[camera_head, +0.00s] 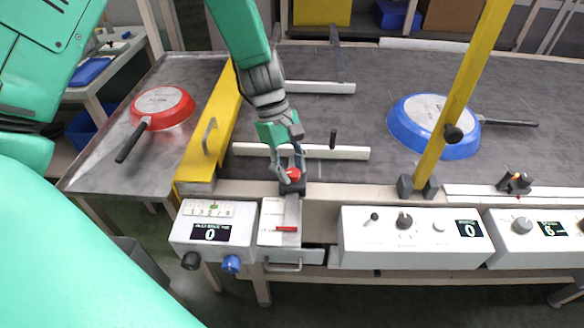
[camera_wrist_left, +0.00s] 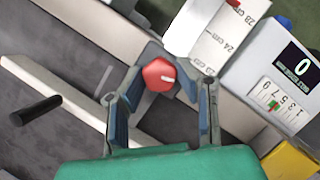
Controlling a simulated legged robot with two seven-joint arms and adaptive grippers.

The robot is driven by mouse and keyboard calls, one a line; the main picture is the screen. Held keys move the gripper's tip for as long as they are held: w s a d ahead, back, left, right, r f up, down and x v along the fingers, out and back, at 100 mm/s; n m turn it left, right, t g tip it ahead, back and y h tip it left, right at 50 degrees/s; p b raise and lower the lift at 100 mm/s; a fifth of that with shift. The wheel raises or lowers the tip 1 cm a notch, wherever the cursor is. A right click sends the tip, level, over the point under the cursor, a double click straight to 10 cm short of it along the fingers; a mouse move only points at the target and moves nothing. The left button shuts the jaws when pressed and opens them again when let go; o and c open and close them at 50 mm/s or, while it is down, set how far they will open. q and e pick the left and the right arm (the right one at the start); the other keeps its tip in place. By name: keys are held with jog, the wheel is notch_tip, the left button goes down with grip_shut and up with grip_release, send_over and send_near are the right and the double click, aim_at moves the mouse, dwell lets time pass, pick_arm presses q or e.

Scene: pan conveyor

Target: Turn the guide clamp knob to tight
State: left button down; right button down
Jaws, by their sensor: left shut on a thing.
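The red guide clamp knob (camera_head: 293,174) sits at the near edge of the conveyor, at the top of a scale strip (camera_head: 291,208). In the left wrist view the knob (camera_wrist_left: 158,75) is a red faceted cap with a short white line pointing right. My left gripper (camera_head: 288,179) reaches down from above and is shut on the knob, one finger on each side. The fingers also flank it in the left wrist view (camera_wrist_left: 166,88). The tight and loose marks cannot be read. My right gripper is not in view.
White guide rails (camera_head: 345,153) lie on the grey conveyor, one with a black peg (camera_head: 333,138). A red pan (camera_head: 163,108) is left of a yellow barrier (camera_head: 199,163). A blue pan (camera_head: 405,130) is behind a yellow post (camera_head: 452,102). Control boxes (camera_head: 365,245) line the front.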

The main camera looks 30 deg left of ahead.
pick_arm(q)
jog(key=shift+f, duration=0.1)
jog(key=c, duration=1.2)
grip_release()
jog(key=v, duration=1.2)
jog(key=shift+a, duration=0.2)
jog(key=shift+w+f, duration=0.15)
